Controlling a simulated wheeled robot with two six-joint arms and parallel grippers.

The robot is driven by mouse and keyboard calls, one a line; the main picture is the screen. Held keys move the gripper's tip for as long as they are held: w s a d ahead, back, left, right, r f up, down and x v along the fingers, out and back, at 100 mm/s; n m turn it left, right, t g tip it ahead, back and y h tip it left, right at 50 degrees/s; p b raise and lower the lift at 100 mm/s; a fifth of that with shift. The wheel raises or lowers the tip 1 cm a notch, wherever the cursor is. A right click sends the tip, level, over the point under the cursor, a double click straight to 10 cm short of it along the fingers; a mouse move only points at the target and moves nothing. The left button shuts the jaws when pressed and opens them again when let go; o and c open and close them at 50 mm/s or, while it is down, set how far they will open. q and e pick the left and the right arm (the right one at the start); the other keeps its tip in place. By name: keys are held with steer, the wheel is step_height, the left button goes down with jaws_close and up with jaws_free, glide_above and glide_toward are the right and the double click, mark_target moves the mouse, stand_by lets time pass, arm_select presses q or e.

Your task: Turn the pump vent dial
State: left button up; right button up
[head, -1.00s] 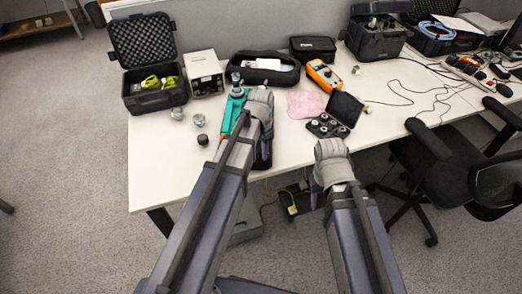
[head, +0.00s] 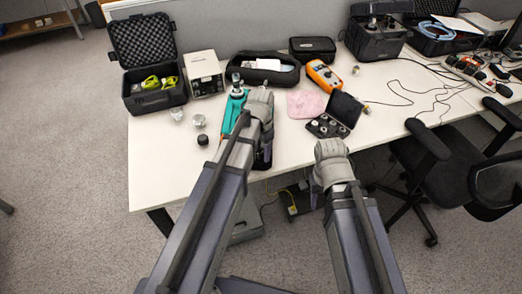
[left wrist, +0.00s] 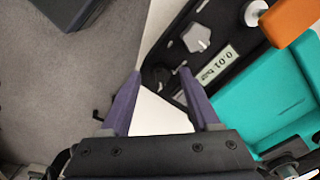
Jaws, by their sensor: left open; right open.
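The pump has a teal body (head: 233,112) and stands on the table, partly hidden behind my left wrist in the head view. The left wrist view shows its teal housing (left wrist: 270,100), an orange part, and a black panel with a display reading 0.01 bar (left wrist: 214,66). I cannot tell which is the vent dial. My right gripper (head: 316,192), mostly hidden, is open, away from the pump.
Small metal fittings (head: 199,121) lie left of the pump. A pink cloth (head: 305,103), an open case of fittings (head: 328,125) and an orange meter (head: 323,75) lie to its right. An open black case (head: 155,98) stands back left. The table's front left is clear.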

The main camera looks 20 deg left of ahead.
mark_target(261, 153)
arm_select(q)
step_height(261, 153, up, 8)
steer(key=p, duration=0.7)
steer(key=shift+f, duration=0.15)
steer(key=shift+f, duration=0.1)
steer(key=s+d+n+y, duration=0.1)
steer(key=s+d+n, duration=0.2)
steer(key=s+d, duration=0.7)
steer(key=s, duration=0.4)
steer(key=shift+s+d, duration=0.2)
steer(key=shift+d, duration=0.1)
stand_by(1.3)
